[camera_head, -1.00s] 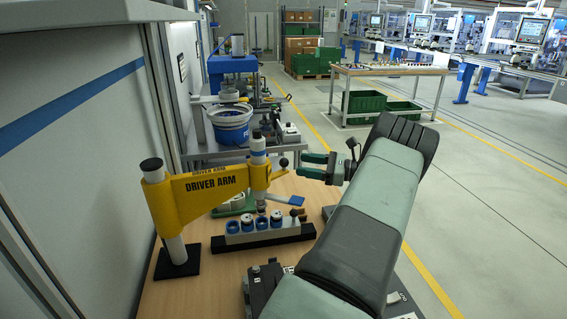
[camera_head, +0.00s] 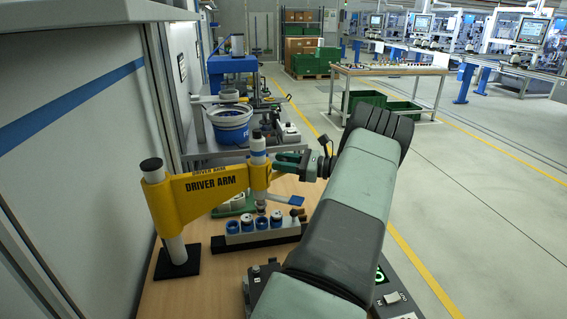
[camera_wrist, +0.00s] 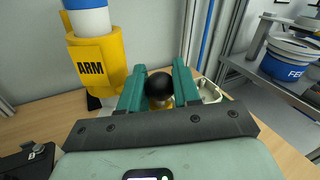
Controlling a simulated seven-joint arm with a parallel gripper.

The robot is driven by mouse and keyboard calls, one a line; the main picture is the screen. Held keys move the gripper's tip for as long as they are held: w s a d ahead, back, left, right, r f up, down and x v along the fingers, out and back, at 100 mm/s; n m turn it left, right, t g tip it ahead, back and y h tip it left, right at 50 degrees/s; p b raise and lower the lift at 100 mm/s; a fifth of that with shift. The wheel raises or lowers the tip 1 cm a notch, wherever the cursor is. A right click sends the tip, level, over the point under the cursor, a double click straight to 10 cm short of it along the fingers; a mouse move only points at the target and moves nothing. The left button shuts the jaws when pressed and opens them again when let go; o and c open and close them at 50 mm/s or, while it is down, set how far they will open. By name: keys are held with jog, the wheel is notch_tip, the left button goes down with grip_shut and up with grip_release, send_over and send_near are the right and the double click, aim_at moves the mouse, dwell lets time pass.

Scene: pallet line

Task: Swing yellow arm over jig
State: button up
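The yellow driver arm (camera_head: 211,186), lettered "DRIVER ARM", stands on a post at the left of the bench. Its free end carries an upright spindle (camera_head: 258,158) and a black ball knob, which shows in the wrist view (camera_wrist: 159,86). My gripper (camera_head: 281,161) has its green fingers on either side of the knob, also seen in the wrist view (camera_wrist: 159,72). The fingers are apart; whether they touch the knob is hard to see. The jig (camera_head: 262,239), a black bar holding blue-ringed parts, lies in front of and below the spindle.
A white and blue bucket (camera_head: 230,124) stands on the shelf behind. A control box (camera_head: 392,298) sits at the front right, partly behind my arm.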

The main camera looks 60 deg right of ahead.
grip_shut()
jog(key=shift+s, duration=0.15)
jog(key=shift+s+a+h, duration=0.3)
jog(key=shift+s, duration=0.15)
jog(key=s+a+m+h, duration=0.2)
jog(key=s+a+h, duration=0.1)
jog(key=s, duration=0.1)
jog(key=s+a+m+t+h, duration=0.1)
jog(key=s+a+m+h, duration=0.1)
jog(key=s+a, duration=0.2)
jog(key=shift+a+h, duration=0.25)
jog(key=shift+h, duration=0.15)
jog(key=s+a+m+g+h, duration=0.1)
jog(key=s+a+m+h, duration=0.3)
jog(key=a, duration=0.7)
jog(key=shift+s+h, duration=0.95)
jog(key=shift+h, duration=0.15)
jog(key=shift+a, duration=0.15)
